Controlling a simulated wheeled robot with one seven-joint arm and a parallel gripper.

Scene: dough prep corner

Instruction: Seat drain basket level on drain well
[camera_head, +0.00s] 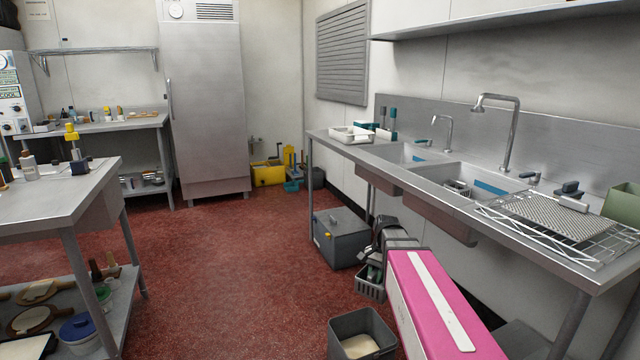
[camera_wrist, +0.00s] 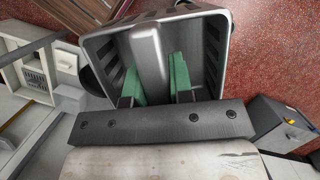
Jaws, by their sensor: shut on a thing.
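My gripper (camera_wrist: 158,78) is shut on the drain basket (camera_wrist: 215,55), with its green finger pads on either side of the raised grey post in the basket's middle. The basket is a dark grey, square, open-topped box with slotted walls. In the head view the basket (camera_head: 370,286) hangs at my gripper (camera_head: 374,262), in front of the sink counter and low in the picture, partly hidden by my arm. I cannot clearly pick out the drain well. The near sink basin (camera_head: 475,186) holds a small dark object and a blue patch.
A grey box (camera_head: 341,240) stands on the red floor beyond the basket. A grey open bin (camera_head: 362,334) stands nearer. A wire rack (camera_head: 590,250) lies on the counter's near end. A steel table (camera_head: 60,190) is at the left. The floor between is clear.

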